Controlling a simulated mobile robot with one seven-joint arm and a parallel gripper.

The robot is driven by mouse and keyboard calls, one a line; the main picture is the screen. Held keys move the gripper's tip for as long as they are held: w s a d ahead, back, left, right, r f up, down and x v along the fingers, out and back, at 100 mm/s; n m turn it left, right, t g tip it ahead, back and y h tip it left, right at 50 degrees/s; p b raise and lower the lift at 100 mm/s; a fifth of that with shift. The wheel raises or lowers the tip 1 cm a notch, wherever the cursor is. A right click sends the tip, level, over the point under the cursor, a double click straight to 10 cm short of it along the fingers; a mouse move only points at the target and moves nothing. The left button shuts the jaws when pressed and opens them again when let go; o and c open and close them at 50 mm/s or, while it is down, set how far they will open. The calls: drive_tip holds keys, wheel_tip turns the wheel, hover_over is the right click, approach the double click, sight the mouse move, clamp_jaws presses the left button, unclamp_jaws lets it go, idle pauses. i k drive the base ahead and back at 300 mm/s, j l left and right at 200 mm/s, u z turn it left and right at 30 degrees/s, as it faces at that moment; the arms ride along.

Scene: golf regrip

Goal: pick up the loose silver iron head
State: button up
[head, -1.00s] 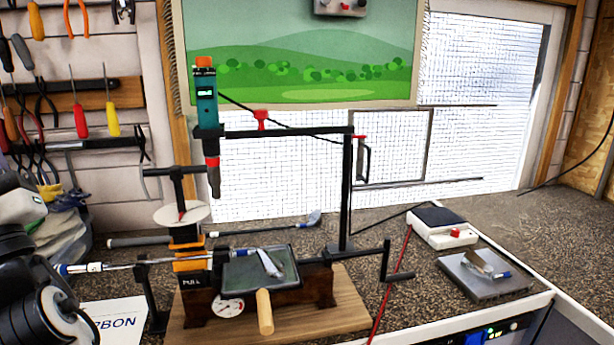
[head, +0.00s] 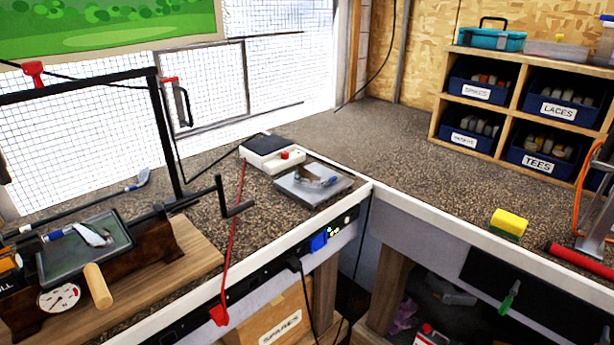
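A small silver iron head (head: 307,177) with a blue end piece lies on the flat grey plate (head: 300,199) on the bench, right of centre. No shaft shows on it. Another silver iron head (head: 93,236) is over a dark tray (head: 68,262) at the left, in line with a shaft and a blue ferrule. A third club head (head: 138,181) shows behind it on a dark shaft. My gripper is not in view.
A white box with a red button (head: 270,153) stands just behind the plate. A black crank handle (head: 235,197) and a red rod (head: 235,240) are to its left. Bench right of the corner is mostly clear, with a yellow sponge (head: 509,223) and shelf bins (head: 477,92).

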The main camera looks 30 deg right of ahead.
sight(302, 175)
drive_tip(key=i+j, duration=0.1)
drive_tip(key=j, duration=0.2)
drive_tip(key=i+j+z, duration=0.1)
drive_tip(key=j, duration=0.55)
drive_tip(key=i+z, duration=0.1)
drive_tip(key=z, duration=1.2)
